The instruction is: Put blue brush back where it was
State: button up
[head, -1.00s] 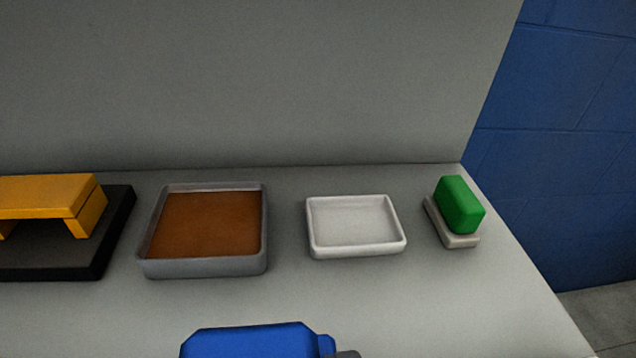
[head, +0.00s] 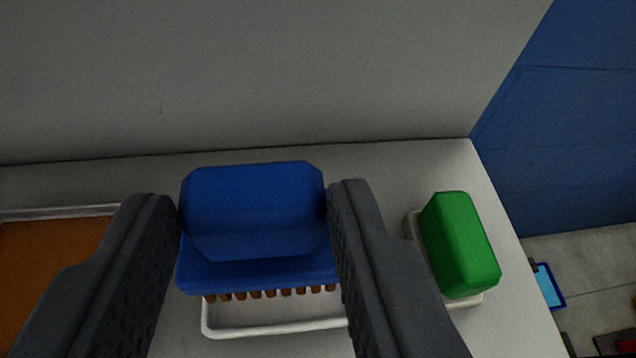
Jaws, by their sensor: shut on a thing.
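The blue brush (head: 255,215) is in the middle of the head view, with a row of brown bristles along its lower edge. My gripper (head: 255,205) is shut on the brush, one dark finger on each side of its handle. Behind and below the brush in the picture is a shallow white tray (head: 270,322), partly hidden by the brush and my right finger. The brush overlaps the tray in view. I cannot tell whether the bristles touch it.
A green block (head: 460,245) stands on a pale base just right of my right finger. A grey-rimmed tray with a brown inside (head: 45,250) is at the left. A grey wall closes the back of the counter, and the counter's right edge drops to the floor.

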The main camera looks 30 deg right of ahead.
aim_at(272, 276)
jog(key=shift+w+d+f, duration=0.15)
jog(key=shift+w+d, duration=0.15)
jog(key=shift+f+b, duration=0.3)
jog(key=shift+f, duration=1.3)
jog(key=shift+f, duration=0.15)
jog(key=o, duration=1)
jog(key=shift+p+v, duration=0.45)
jog(key=shift+v, duration=5.65)
jog(key=shift+a, duration=0.1)
